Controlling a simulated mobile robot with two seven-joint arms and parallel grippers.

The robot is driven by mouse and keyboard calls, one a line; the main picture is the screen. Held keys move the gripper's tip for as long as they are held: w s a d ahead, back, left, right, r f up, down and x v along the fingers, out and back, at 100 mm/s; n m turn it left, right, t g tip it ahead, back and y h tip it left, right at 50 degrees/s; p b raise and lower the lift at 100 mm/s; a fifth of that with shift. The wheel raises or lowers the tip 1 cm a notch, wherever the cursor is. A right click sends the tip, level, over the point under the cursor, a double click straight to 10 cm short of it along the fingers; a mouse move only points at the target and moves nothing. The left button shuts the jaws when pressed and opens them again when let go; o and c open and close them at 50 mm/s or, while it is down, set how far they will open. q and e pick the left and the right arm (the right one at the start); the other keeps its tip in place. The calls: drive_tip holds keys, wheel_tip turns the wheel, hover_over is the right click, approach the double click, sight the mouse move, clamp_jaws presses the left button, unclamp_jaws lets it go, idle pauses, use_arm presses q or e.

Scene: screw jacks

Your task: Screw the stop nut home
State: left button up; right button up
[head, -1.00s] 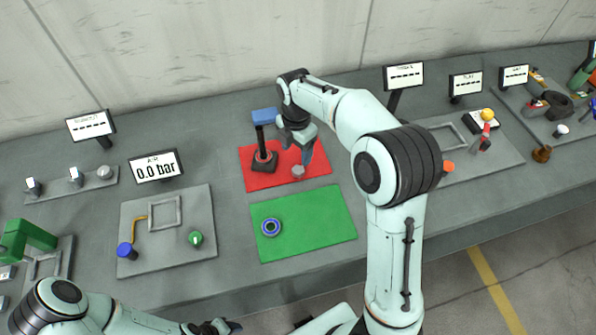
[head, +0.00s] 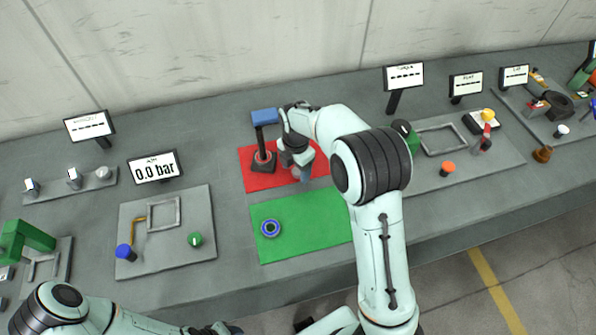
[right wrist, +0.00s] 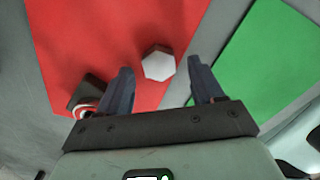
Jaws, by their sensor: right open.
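A light grey hexagonal nut (right wrist: 158,63) lies on the red mat (right wrist: 75,40). In the right wrist view it sits between the tips of my right gripper (right wrist: 159,70), with a gap to each finger. My right gripper (head: 303,177) is open over the red mat in the head view, and it hides the nut there. The screw jack (head: 262,160), with a dark base, upright post and blue top, stands to its left. Its base also shows in the wrist view (right wrist: 88,100). My left gripper (head: 222,328) is at the bottom edge, its jaws unclear.
A grey panel (head: 150,255) with blue and green knobs is at left, under a display reading 0.0 bar (head: 155,167). More panels with coloured parts stand at right.

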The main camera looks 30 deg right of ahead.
sight(296, 172)
drive_tip(key=shift+f, duration=0.25)
drive_tip(key=c, duration=1.1)
drive_tip(key=shift+r, duration=0.1)
drive_tip(key=shift+c, duration=0.2)
use_arm(q)
drive_tip(key=w+r+p, duration=0.2)
drive_tip(key=w+r, duration=0.1)
drive_tip(key=shift+w+r+p, duration=0.25)
drive_tip(key=shift+w+p, duration=0.05)
use_arm(e)
wheel_tip(296, 172, up, 20)
